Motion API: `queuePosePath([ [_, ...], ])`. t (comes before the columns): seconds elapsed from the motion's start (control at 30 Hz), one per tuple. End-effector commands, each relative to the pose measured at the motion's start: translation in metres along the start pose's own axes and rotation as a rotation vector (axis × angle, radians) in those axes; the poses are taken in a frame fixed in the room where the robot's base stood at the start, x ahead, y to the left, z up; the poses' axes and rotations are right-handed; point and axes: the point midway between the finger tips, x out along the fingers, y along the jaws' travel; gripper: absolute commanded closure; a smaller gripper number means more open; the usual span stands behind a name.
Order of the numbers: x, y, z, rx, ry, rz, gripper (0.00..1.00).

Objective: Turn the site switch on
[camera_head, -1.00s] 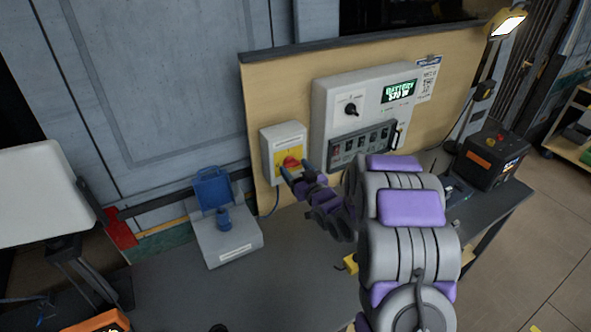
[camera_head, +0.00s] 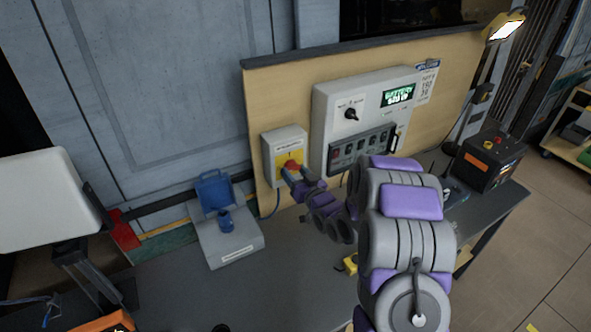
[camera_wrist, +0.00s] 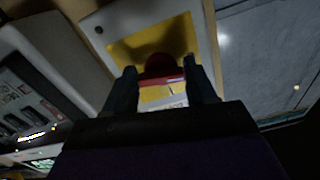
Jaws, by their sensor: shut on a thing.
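The site switch is a grey box (camera_head: 270,150) with a yellow plate and a red rotary knob (camera_head: 291,168), fixed to the wooden backboard. My gripper (camera_head: 289,175) is at the front of the box, shut on the red knob. In the wrist view the knob (camera_wrist: 162,66) sits between my two fingers (camera_wrist: 163,90), in front of the yellow plate (camera_wrist: 125,50). The wrist picture is dark, and my fingers partly hide the knob. I cannot read the switch's position marks.
Right of the switch is a grey panel (camera_head: 325,105) with a lit display (camera_head: 398,95), a black selector and a row of breakers. A grey box with a blue top (camera_head: 225,240) stands on the bench at left. A yellow item (camera_head: 350,264) lies below my arm.

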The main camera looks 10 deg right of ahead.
Motion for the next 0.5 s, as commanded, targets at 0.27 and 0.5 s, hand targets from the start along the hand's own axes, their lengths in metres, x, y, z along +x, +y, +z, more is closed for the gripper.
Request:
queuePosePath([
  [0.27, 0.0003, -0.0003, -0.0055, 0.254, 0.003, 0.003, 0.75],
  [0.5, 0.0006, -0.0011, -0.0042, 0.481, 0.003, 0.002, 0.75],
])
